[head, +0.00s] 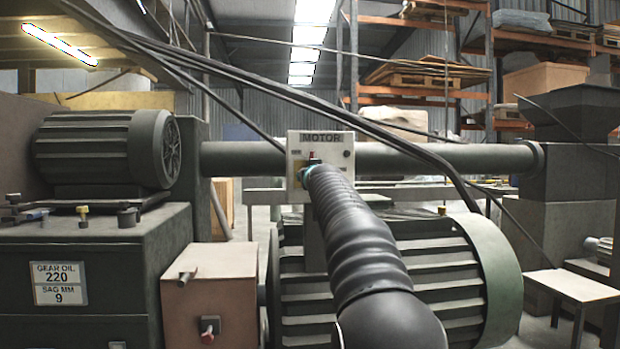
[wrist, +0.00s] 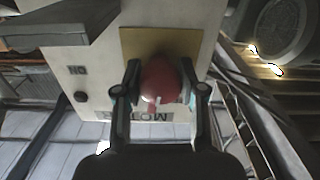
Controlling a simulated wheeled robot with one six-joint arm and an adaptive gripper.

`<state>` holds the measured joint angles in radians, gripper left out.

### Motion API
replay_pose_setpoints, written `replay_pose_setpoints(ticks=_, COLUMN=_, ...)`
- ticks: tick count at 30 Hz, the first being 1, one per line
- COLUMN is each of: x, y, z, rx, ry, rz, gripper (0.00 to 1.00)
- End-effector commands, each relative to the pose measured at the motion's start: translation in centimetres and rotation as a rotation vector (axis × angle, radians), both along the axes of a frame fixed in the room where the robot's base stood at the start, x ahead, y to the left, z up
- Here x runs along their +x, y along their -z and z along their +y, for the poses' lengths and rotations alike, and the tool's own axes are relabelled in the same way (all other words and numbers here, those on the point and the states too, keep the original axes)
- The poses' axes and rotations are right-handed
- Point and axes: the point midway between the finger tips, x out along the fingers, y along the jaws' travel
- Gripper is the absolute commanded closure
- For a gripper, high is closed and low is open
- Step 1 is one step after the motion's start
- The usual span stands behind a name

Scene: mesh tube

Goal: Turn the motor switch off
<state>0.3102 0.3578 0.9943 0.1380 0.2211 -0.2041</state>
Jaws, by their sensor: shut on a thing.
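The motor switch box (head: 335,170) is a pale panel marked MOTOR in the head view, fixed in front of a long grey pipe. In the wrist view, the box (wrist: 100,90) appears upside down, with ON lettering at its left. The switch is a round red knob (wrist: 160,75) on a brass-coloured plate. A pale mark on the knob is toward the MOTOR label. My gripper (wrist: 160,86) has a finger on each side of the knob and is shut on it. In the head view my gripper (head: 308,170) is mostly hidden by my arm; a bit of red shows above it.
A ribbed motor (head: 105,150) sits on a gear oil housing (head: 85,265) at left. A large ribbed cylinder (head: 455,270) stands below the switch box. Dark cables (head: 400,145) slant past the box on its right. A small bench (head: 570,285) is at lower right.

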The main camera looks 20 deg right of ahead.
Motion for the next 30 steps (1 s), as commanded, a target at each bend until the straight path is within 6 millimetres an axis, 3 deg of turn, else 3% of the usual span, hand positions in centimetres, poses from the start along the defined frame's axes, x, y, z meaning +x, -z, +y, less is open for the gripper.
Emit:
replay_pose_setpoints(ticks=7, x=0.0, y=0.08, z=-0.03, rx=-0.146, ry=0.0, rz=0.041, gripper=0.95)
replay_pose_setpoints(ticks=17, x=0.0, y=0.02, z=-0.02, rx=-0.162, ry=0.0, rz=0.047, gripper=0.95)
replay_pose_setpoints(ticks=18, x=0.0, y=0.01, z=-0.02, rx=-0.161, ry=0.0, rz=0.046, gripper=0.5)
replay_pose_setpoints(ticks=20, x=0.0, y=0.01, z=-0.02, rx=-0.161, ry=0.0, rz=0.046, gripper=0.35)
replay_pose_setpoints(ticks=30, x=-0.1, y=-0.03, z=0.0, rx=-0.161, ry=0.0, rz=0.045, gripper=0.34)
